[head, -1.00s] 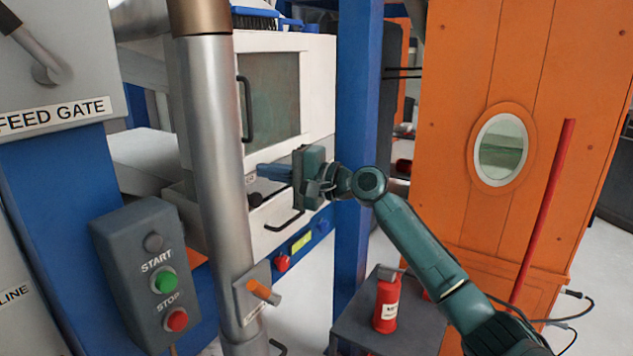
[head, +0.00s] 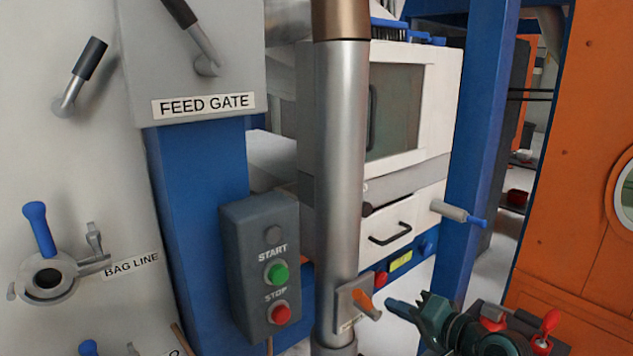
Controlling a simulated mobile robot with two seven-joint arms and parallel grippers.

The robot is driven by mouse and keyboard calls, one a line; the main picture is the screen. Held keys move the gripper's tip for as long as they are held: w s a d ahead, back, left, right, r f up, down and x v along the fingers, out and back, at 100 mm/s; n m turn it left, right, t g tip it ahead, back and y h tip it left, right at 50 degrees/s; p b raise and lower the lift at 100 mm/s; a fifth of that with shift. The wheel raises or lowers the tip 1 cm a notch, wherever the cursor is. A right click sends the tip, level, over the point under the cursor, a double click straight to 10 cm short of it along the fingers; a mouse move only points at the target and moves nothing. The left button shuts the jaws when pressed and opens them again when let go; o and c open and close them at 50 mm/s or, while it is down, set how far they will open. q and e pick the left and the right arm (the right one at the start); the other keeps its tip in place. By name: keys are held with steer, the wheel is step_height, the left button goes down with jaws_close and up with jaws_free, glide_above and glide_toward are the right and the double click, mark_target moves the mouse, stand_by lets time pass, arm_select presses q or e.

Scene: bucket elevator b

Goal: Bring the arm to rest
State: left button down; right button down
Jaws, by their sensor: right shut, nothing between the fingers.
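My right arm comes in low at the bottom right. Its dark green gripper (head: 402,308) points left, with the blue-grey fingers shut and nothing between them. The fingertips appear just right of an orange-handled lever (head: 366,304) on the metal pipe. I cannot tell how far apart they are in depth. The rest of the arm is cut off by the lower edge of the view. My left gripper does not show.
The vertical metal pipe (head: 340,180) stands mid-view. Left of it are the START/STOP box (head: 258,262) and FEED GATE panel (head: 190,60). Behind it is a white cabinet (head: 430,110). A blue post (head: 484,110) and orange panel (head: 570,180) stand right.

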steer(key=s+a+f+n+h, duration=0.1)
steer(key=s+f+n+h, duration=0.2)
steer(key=s+f, duration=0.7)
steer(key=s+f+n+g+h, duration=0.1)
steer(key=s+f+n, duration=0.4)
steer(key=s+f, duration=0.6)
steer(key=s+h, duration=0.1)
steer(key=s, duration=0.3)
steer(key=shift+s+a+n+g+h+p, duration=0.3)
steer(key=shift+s+a+n+h, duration=0.05)
steer(key=shift+a+n+h, duration=0.05)
